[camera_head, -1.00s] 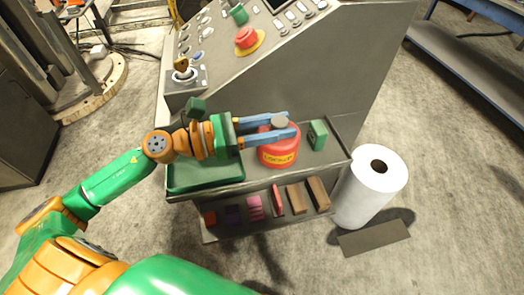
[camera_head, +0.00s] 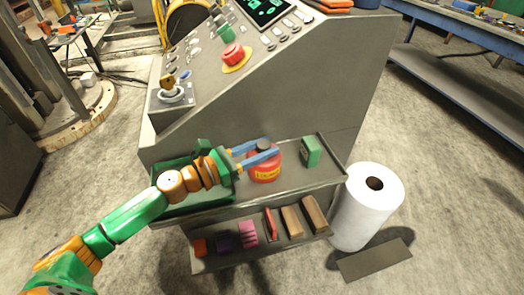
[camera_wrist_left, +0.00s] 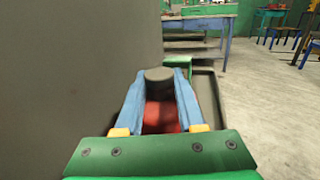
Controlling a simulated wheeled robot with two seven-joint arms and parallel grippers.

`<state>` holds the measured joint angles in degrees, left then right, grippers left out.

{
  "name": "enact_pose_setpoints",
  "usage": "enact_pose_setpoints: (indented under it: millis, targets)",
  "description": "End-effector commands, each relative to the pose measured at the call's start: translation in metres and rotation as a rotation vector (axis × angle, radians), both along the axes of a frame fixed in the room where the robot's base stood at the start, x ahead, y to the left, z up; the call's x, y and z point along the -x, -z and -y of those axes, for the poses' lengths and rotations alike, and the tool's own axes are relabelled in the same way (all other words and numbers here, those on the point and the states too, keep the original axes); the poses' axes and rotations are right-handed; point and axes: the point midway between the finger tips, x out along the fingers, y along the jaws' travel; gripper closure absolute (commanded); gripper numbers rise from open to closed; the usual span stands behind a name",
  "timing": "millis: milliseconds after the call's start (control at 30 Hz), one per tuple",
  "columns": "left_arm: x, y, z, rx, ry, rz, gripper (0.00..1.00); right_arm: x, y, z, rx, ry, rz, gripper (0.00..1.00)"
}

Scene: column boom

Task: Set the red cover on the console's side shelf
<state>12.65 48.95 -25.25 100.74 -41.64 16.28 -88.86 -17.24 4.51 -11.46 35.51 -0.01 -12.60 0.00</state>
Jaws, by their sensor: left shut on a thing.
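The red cover (camera_head: 265,174) with a yellow label stands upright on the console's side shelf (camera_head: 300,182), between a green tray and a small green box. My left gripper (camera_head: 270,151) reaches in from the left, its blue fingers on either side of the cover's grey knob (camera_head: 263,143). In the left wrist view the fingers are shut on the knob (camera_wrist_left: 159,74), with the red body (camera_wrist_left: 161,113) below and between them. The cover's underside is hidden, but it appears to sit at shelf level. My right gripper is not in view.
The green tray (camera_head: 208,201) lies left on the shelf, and the green box (camera_head: 310,151) stands right of the cover. A lower shelf holds several coloured blocks. The console (camera_head: 330,95) rises behind. A white paper roll (camera_head: 350,225) stands on the floor at right.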

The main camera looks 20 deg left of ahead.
Motion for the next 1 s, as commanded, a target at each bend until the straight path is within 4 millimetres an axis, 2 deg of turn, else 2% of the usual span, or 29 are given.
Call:
enact_pose_setpoints:
  millis: [233, 267, 300, 367, 733, 1000]
  targets:
    - [0.0, 0.004, 0.0, 0.001, 0.001, 0.001, 1.0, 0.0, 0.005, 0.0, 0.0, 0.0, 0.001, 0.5]
    - [0.0, 0.003, 0.0, 0.0, 0.001, 0.0, 0.57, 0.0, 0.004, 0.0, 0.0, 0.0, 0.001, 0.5]
    - [0.0, 0.002, 0.0, 0.0, 0.001, 0.0, 0.46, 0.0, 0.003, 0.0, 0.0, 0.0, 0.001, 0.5]
    - [0.0, 0.002, 0.0, 0.0, 0.001, 0.0, 0.32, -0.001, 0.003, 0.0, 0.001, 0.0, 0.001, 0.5]
    - [0.002, -0.002, -0.001, 0.0, 0.0, -0.001, 0.32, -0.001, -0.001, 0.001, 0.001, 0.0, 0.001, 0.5]
    - [0.036, 0.005, -0.031, 0.001, -0.001, -0.006, 0.32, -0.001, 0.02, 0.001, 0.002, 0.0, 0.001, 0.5]
